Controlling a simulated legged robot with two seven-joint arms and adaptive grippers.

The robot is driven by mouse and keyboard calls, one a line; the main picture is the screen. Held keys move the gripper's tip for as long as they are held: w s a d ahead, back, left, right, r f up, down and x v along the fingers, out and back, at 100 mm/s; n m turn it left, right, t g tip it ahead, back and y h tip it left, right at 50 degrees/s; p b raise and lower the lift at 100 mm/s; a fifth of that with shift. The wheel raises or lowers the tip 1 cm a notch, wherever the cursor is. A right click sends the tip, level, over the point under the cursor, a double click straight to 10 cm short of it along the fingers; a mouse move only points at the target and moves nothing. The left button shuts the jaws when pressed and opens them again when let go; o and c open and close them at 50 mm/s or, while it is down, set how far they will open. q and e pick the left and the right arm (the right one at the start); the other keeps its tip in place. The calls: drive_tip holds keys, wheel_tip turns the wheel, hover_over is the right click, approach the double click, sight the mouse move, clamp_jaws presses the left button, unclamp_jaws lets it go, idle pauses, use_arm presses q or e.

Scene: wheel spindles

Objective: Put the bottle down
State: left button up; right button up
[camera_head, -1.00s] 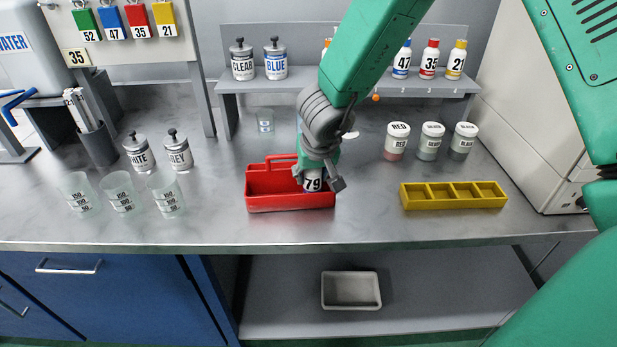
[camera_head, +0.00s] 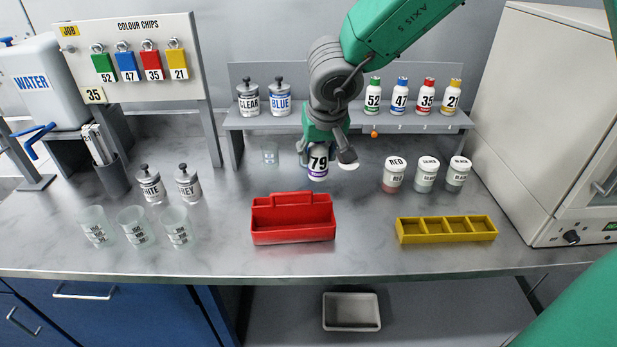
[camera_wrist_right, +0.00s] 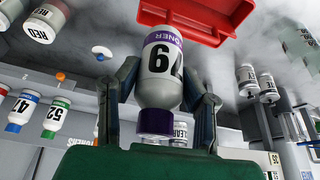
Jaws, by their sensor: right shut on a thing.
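The bottle (camera_head: 318,163) is white with a purple band, the number 79 and a purple cap. My right gripper (camera_head: 328,157) is shut on it, with a finger on each side. The bottle is behind the red carrier (camera_head: 292,222), apart from it, in the head view. In the right wrist view the bottle (camera_wrist_right: 160,75) sits between the two fingers, cap toward the palm, with the red carrier (camera_wrist_right: 195,18) beyond it. The head view does not clearly show whether its base touches the counter. My left gripper is not in view.
A shelf (camera_head: 350,119) behind holds several numbered bottles and two tins. A yellow divided tray (camera_head: 446,230) lies front right. A small white disc (camera_head: 349,166) is close to the gripper.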

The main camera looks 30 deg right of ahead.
drive_tip(key=s+d+f+b, duration=0.1)
drive_tip(key=d+f+b, duration=0.2)
drive_tip(key=f, duration=0.1)
drive_tip(key=s+d+f+b, duration=0.1)
drive_tip(key=d+f+b, duration=0.2)
drive_tip(key=f, duration=0.2)
drive_tip(key=s+d+f+b, duration=0.2)
drive_tip(key=f+b, duration=0.1)
drive_tip(key=f, duration=0.1)
drive_tip(key=shift+d+f+b, duration=0.3)
drive_tip(key=shift+d+f, duration=0.05)
drive_tip(key=shift+d, duration=0.05)
drive_tip(key=f+b, duration=0.3)
drive_tip(key=f, duration=0.1)
drive_tip(key=shift+a, duration=0.25)
drive_tip(key=shift+r, duration=0.1)
drive_tip(key=shift+d, duration=0.1)
drive_tip(key=o, duration=1.2)
drive_tip(key=shift+o, duration=0.2)
